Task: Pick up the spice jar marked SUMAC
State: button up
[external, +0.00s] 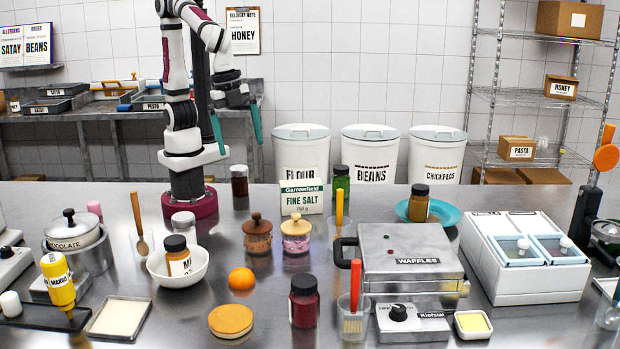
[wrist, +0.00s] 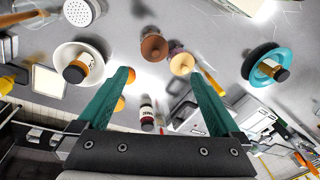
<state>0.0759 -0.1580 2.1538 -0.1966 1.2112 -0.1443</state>
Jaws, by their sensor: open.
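No label reading SUMAC is legible in either view. A dark red jar with a black lid (external: 304,305) stands upright on the near part of the steel counter; no label text shows on its visible side. What looks like the same jar is small in the wrist view (wrist: 147,116), with a pale label I cannot read. Other jars are a green one (external: 340,182), a dark brown one (external: 239,182), an orange-brown one (external: 419,205), and one partly labelled "MA" (external: 179,262). My gripper (external: 236,130) is open and empty, high above the back of the counter, its teal fingers (wrist: 160,75) apart.
The waffle maker (external: 408,243) stands right of the red jar, with a measuring cup holding a brush (external: 353,318) close beside it. Pancakes (external: 231,321) and an orange (external: 241,279) lie to its left. Two lidded pots (external: 257,240) (external: 296,238) and a salt box (external: 302,198) stand behind.

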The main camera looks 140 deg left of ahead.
jog(key=w+d+n, duration=0.1)
jog(key=w+d, duration=0.2)
jog(key=w, duration=0.8)
jog(key=n+t+h, duration=0.1)
jog(key=n+t, duration=0.1)
jog(key=t, duration=0.1)
send_near(302, 279)
jog(key=shift+h, duration=0.3)
jog(key=x, duration=1.2)
jog(key=shift+s+a, duration=0.1)
jog(key=shift+a, duration=0.2)
grip_shut()
jog(key=shift+r, duration=0.1)
